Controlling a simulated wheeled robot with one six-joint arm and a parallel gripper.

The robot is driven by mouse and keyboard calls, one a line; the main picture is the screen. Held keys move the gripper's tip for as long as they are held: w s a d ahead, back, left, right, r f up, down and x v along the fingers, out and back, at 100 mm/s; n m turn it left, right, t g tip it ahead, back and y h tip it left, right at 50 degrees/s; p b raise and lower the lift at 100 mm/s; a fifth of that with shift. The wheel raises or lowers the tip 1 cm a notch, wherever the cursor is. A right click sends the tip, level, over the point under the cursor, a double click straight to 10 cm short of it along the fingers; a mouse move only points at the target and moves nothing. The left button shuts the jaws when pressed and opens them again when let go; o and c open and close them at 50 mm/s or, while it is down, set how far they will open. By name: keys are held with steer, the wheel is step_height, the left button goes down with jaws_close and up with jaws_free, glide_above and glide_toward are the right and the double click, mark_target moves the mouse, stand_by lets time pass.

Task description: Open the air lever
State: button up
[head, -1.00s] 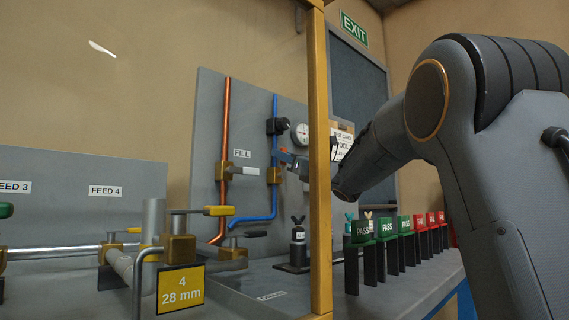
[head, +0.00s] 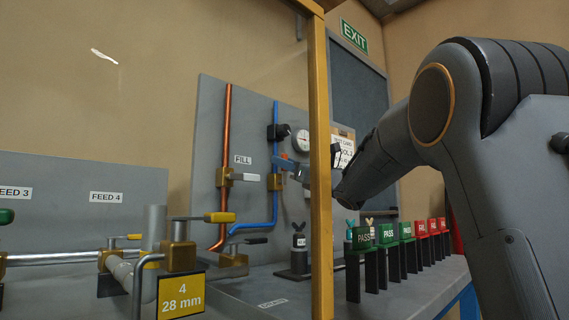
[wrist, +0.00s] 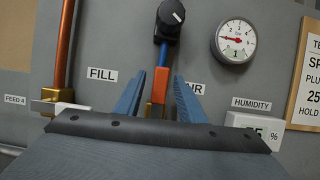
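The air lever (wrist: 160,86) has an orange-red handle and shows between my fingers in the wrist view, in front of the blue pipe (wrist: 164,55). My gripper (wrist: 158,92) has two blue fingers, one on each side of the lever. They are apart, with gaps visible beside the handle. The AIR label (wrist: 196,88) is partly covered by the right finger. In the head view my gripper (head: 287,164) is at the brass valve on the blue pipe (head: 275,120), partly hidden by a yellow post.
The FILL lever (head: 243,177) on the copper pipe (head: 226,130) is just left. A black knob (wrist: 170,15) and a gauge (wrist: 234,41) are above. A humidity display (wrist: 250,125) is right. The yellow post (head: 320,160) stands before my arm. PASS and FAIL flags (head: 389,230) line the bench.

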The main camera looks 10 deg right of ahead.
steer(key=v, duration=0.7)
steer(key=shift+r+p, duration=0.1)
steer(key=shift+p, duration=0.2)
